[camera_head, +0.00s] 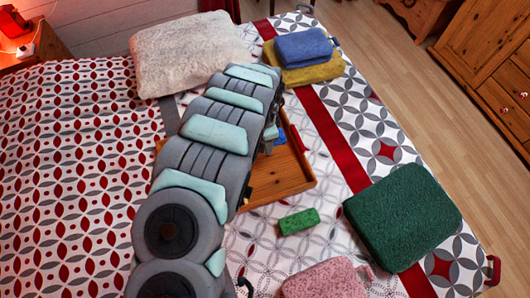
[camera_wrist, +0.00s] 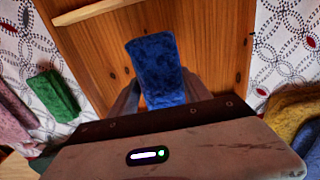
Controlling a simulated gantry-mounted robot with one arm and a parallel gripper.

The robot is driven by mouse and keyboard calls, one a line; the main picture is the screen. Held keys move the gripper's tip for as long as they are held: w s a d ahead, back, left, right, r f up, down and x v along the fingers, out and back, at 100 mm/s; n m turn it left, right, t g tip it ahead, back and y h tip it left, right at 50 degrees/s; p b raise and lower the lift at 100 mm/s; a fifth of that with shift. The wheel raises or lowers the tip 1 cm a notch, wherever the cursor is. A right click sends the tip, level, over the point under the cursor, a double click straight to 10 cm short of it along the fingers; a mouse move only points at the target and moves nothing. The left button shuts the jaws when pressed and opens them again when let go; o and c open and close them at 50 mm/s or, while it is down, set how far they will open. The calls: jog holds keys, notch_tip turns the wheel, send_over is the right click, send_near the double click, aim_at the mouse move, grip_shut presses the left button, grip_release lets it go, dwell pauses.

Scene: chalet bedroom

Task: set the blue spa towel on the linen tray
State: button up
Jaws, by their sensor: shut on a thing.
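A small blue towel (camera_wrist: 157,66) is between the fingers of my gripper (camera_wrist: 159,93) in the wrist view, and the gripper is shut on it. The wooden tray (camera_wrist: 222,40) lies beneath the towel. I cannot tell whether the towel touches the tray floor. In the head view, my arm covers much of the tray (camera_head: 287,175), and only a bit of the blue towel (camera_head: 281,138) shows beside my gripper. A larger blue folded towel (camera_head: 302,46) lies on a yellow one at the back of the bed.
The yellow folded towel (camera_head: 312,72) is behind the tray. A small green towel (camera_head: 299,221), a large dark green one (camera_head: 403,216) and a pink one (camera_head: 325,281) lie in front and to the right. A cream cushion (camera_head: 185,52) is at the back left.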

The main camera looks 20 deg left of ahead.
aim_at(265, 156)
jog(key=shift+f+b, duration=0.35)
jog(key=shift+f, duration=3.75)
jog(key=shift+f, duration=0.1)
jog(key=o, duration=1.5)
jog(key=shift+c, duration=0.2)
